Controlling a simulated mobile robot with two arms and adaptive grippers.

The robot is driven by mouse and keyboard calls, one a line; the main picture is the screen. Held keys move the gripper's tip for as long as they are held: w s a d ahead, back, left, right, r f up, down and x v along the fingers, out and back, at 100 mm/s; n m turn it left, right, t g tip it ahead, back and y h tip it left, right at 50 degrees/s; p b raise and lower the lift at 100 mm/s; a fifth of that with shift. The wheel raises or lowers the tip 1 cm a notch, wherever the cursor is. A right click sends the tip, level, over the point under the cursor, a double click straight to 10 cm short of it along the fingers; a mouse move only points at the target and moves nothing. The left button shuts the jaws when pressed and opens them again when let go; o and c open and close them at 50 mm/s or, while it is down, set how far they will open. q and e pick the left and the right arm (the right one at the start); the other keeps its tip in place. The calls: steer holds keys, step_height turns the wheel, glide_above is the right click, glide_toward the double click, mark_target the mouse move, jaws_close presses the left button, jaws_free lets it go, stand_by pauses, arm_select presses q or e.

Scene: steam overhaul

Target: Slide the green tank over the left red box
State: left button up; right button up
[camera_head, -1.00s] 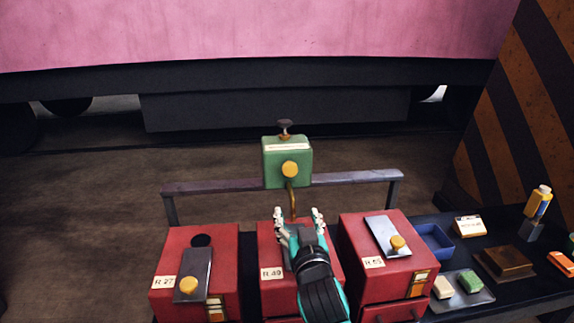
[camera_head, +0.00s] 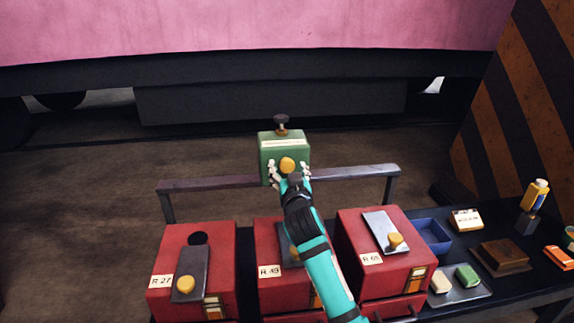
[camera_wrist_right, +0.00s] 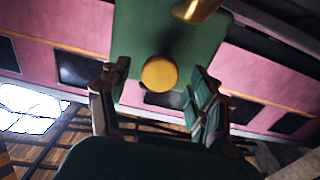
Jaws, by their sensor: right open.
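The green tank (camera_head: 284,147) hangs on the grey rail behind the red boxes, over the middle one, with a yellow knob (camera_head: 287,165) on its front. The left red box (camera_head: 163,248), labelled R 27, has a dark round hole (camera_head: 197,239) in its top and a dark plate with a yellow knob beside it. My right gripper (camera_head: 289,178) is open at the tank's front, its fingers on either side of the yellow knob. In the right wrist view the fingers (camera_wrist_right: 155,100) stand apart, with the knob (camera_wrist_right: 159,73) between and beyond them. My left gripper is not in view.
The grey rail (camera_head: 346,173) runs left and right behind the boxes. The middle red box (camera_head: 267,252) is partly hidden by my right arm. The right red box (camera_head: 352,250) stands beside it. A blue tray (camera_head: 432,236) and small items lie at right.

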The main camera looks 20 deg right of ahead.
steer(key=shift+x, duration=0.9)
steer(key=shift+w, duration=0.2)
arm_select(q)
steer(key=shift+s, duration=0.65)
arm_select(e)
jaws_close()
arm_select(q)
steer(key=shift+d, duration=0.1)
